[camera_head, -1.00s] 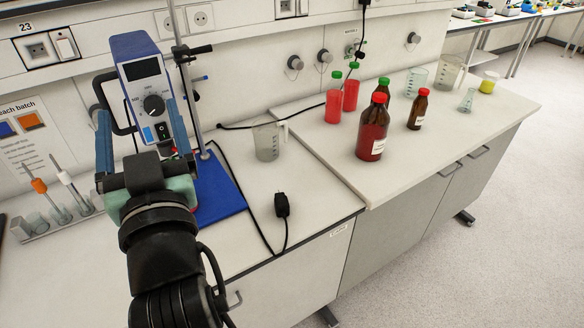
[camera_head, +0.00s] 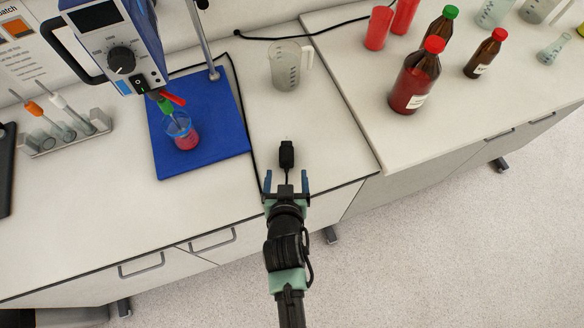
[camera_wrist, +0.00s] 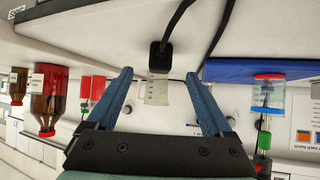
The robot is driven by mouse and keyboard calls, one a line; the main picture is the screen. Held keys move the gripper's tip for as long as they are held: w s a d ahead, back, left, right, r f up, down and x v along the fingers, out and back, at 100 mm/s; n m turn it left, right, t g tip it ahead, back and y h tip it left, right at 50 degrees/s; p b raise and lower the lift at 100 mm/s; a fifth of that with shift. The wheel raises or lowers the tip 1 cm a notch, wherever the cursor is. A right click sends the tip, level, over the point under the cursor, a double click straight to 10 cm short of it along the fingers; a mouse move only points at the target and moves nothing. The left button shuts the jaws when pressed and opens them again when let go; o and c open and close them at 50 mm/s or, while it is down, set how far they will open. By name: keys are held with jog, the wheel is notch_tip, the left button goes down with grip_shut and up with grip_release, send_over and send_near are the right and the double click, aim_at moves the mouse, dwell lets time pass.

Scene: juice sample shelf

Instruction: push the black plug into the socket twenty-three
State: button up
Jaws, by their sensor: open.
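The black plug (camera_head: 287,154) lies on the white bench near its front edge, with its prongs toward the wall. It also shows in the wrist view (camera_wrist: 160,56), ahead of and between the blue fingertips. My gripper (camera_head: 287,181) is open and empty, just in front of the plug on its front-edge side, with a finger to either side of the plug's line. It seems apart from the plug; the exact height gap cannot be told. The plug's black cord (camera_wrist: 181,16) runs off the plug. Socket twenty-three is outside the current head view.
A stirrer (camera_head: 118,45) stands over a blue base (camera_head: 218,142) left of the plug, with a red-filled beaker (camera_head: 182,132) on it. An empty jug (camera_head: 285,66) stands behind the plug. Brown bottles (camera_head: 414,77) stand on the right bench.

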aim_at(286, 164)
jog(key=b+x, duration=0.4)
jog(key=x, duration=0.3)
jog(key=shift+s+f+b, duration=0.1)
jog(key=shift+f+b, duration=0.05)
jog(key=shift+b, duration=0.25)
jog(key=shift+w+f, duration=0.15)
jog(key=shift+w, duration=0.3)
jog(key=shift+c, duration=0.3)
grip_shut()
